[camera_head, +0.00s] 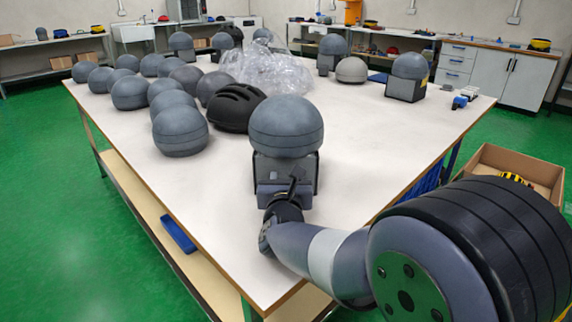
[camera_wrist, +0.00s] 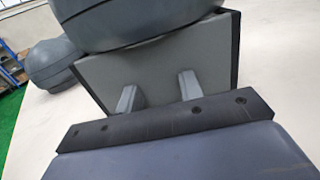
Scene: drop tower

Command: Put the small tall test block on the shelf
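A grey domed test block (camera_head: 286,127) with a box-like base stands upright near the front of the white table (camera_head: 380,140). It looks like the nearest match for the small tall test block, but I cannot tell its size class for sure. My gripper (camera_wrist: 158,90) is at the near side of its base. In the wrist view, the two grey fingers are apart in front of the flat grey base face (camera_wrist: 155,70), with nothing seen between them. I cannot tell whether they touch it. The table's lower shelf (camera_head: 140,190) shows under its left side.
Several grey domes (camera_head: 180,130), a black helmet (camera_head: 235,107) and crumpled clear plastic (camera_head: 268,68) fill the table's left and back. Another block (camera_head: 408,77) stands at back right. A cardboard box (camera_head: 505,165) is beside the table. The table's middle right is clear.

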